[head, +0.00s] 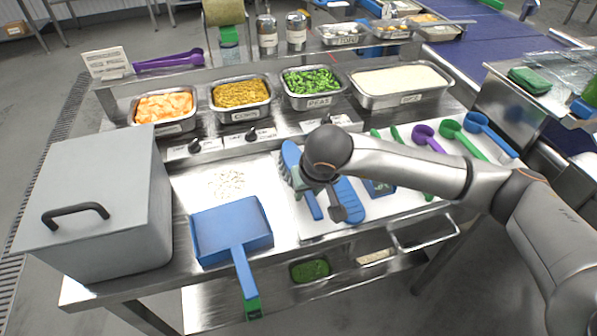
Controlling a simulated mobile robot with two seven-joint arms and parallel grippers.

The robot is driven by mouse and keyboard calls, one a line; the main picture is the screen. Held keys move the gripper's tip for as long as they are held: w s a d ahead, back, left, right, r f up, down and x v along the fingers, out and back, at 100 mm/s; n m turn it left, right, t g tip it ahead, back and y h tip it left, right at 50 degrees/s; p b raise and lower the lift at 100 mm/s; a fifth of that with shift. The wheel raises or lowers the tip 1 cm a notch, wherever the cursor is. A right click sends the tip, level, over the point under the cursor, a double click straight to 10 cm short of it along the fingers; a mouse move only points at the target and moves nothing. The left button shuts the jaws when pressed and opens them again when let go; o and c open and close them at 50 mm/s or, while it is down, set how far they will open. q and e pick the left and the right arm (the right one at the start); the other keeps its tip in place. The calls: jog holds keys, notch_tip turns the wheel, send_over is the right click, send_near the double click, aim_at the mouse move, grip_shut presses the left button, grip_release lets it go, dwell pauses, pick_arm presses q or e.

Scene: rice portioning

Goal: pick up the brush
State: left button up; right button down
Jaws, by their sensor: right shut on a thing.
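The blue brush (290,158) is on the white board at the middle of the worktop, with pale bristles showing along its side. My right gripper (335,204) comes in from the right and points down over the brush. It is shut on the brush, though the wrist hides much of the grip. I cannot tell whether the brush is clear of the board. My left gripper is not in view.
A blue dustpan (231,228) lies left of the brush, its handle over the front edge. Spilled grains (227,183) lie behind it. A grey lidded box (100,190) stands left. Scoops (459,137) lie right. Food pans (400,86) line the back.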

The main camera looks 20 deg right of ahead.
jog(key=shift+r, duration=0.15)
jog(key=shift+r, duration=0.3)
notch_tip(320, 180, up, 2)
jog(key=shift+w+r, duration=0.1)
jog(key=shift+r, duration=0.05)
jog(key=s+r, duration=0.2)
jog(key=s+a+r, duration=0.1)
jog(key=s+r, duration=0.1)
jog(key=r, duration=0.1)
jog(key=shift+s+r+b, duration=0.15)
jog(key=shift+s+b, duration=0.05)
jog(key=shift+b, duration=0.15)
jog(key=s+a+r+p, duration=0.1)
jog(key=s+a+r, duration=0.1)
jog(key=s+r, duration=0.7)
jog(key=shift+v, duration=0.85)
jog(key=shift+w+d+f, duration=0.1)
jog(key=shift+f, duration=0.05)
